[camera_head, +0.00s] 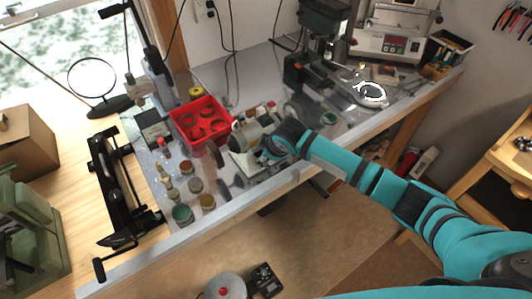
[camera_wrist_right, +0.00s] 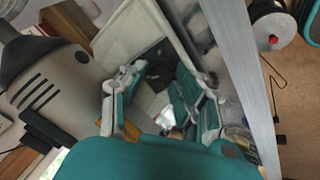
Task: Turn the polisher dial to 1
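The polisher (camera_head: 252,132) is a cream bench machine with a rounded motor on a pale base, near the front edge of the workbench. In the right wrist view its vented motor (camera_wrist_right: 58,92) fills the left side. A black round knob, apparently the dial (camera_wrist_right: 158,72), sits on the pale base; its markings cannot be read. My right gripper (camera_head: 272,148) is down at the polisher's front. In the right wrist view the gripper (camera_wrist_right: 162,88) has its fingers apart, one on each side of the dial. I cannot tell whether they touch it. My left gripper is out of view.
A red tray (camera_head: 201,122) stands left of the polisher. Several small jars (camera_head: 183,213) stand to its front left. A drill press (camera_head: 318,45) is behind. The metal bench edge (camera_head: 215,213) runs close in front of the polisher.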

